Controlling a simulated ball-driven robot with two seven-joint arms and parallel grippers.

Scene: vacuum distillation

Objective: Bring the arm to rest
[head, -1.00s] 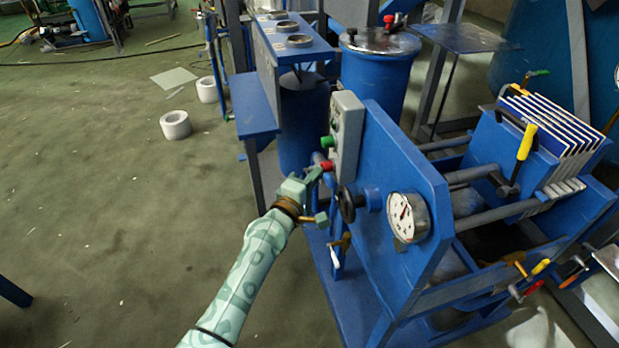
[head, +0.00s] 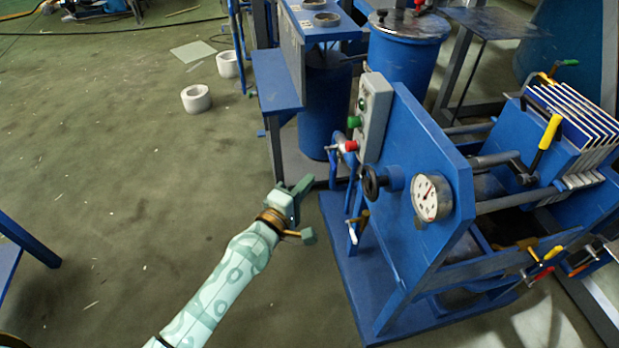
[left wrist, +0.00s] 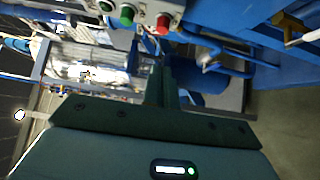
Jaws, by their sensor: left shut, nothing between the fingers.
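My left arm comes in from the bottom left of the head view. Its gripper (head: 303,188) is shut and empty, over open floor just left of the blue filter-press machine (head: 430,160). It is apart from the grey control box (head: 374,115) with its green button (head: 354,122) and red button (head: 350,146). In the left wrist view the shut fingers (left wrist: 161,75) point up the picture. The green button (left wrist: 127,12) and red button (left wrist: 163,22) show beyond them, blurred. My right gripper is not in view.
A dial gauge (head: 426,198), a black handwheel (head: 374,182) and a small brass valve (head: 358,220) stick out from the machine near the gripper. Blue tanks (head: 403,65) stand behind. White rings (head: 196,98) lie on the floor.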

